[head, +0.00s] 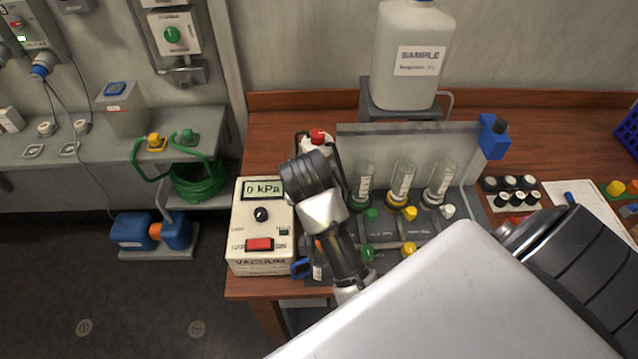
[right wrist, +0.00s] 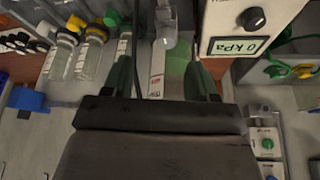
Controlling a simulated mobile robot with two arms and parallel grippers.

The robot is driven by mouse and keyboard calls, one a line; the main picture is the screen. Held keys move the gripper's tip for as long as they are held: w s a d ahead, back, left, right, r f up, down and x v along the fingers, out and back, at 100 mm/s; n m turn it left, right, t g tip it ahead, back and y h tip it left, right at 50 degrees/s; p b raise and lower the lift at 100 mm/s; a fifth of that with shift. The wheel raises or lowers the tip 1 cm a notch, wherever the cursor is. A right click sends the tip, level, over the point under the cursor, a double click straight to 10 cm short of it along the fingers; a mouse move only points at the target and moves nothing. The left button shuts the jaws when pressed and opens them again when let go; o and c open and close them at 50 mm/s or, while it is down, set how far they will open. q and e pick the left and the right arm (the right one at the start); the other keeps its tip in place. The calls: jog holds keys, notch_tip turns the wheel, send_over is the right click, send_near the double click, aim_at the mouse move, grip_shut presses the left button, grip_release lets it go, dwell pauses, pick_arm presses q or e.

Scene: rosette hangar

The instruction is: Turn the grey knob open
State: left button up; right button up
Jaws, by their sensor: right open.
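The light grey knob (head: 447,211) is at the right end of a row on the bench rig, below the right-hand glass tube. A green knob (head: 370,214) and a yellow knob (head: 410,212) share that row. The light knob also shows at the upper left of the right wrist view (right wrist: 43,28). My right gripper (right wrist: 159,62) is open. It is left of the tubes, beside the vacuum box, apart from the light knob. A tube and a label show behind its fingers. In the head view my arm hides its fingertips and part of the rig's front. My left gripper is out of view.
The vacuum box (head: 262,222), reading 0 kPa, stands left of the rig. A large sample bottle (head: 411,60) stands behind on a stand. Several black and white caps (head: 515,190) sit to the right. My arm covers the bench's front right.

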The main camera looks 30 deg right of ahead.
jog(key=shift+m, duration=0.8)
jog(key=x, duration=0.3)
jog(key=w+p+x, duration=0.1)
jog(key=x, duration=0.2)
jog(key=p+x, duration=0.1)
jog(key=x, duration=0.2)
jog(key=shift+w+d, duration=0.3)
jog(key=shift+w, duration=0.2)
jog(key=c, duration=0.9)
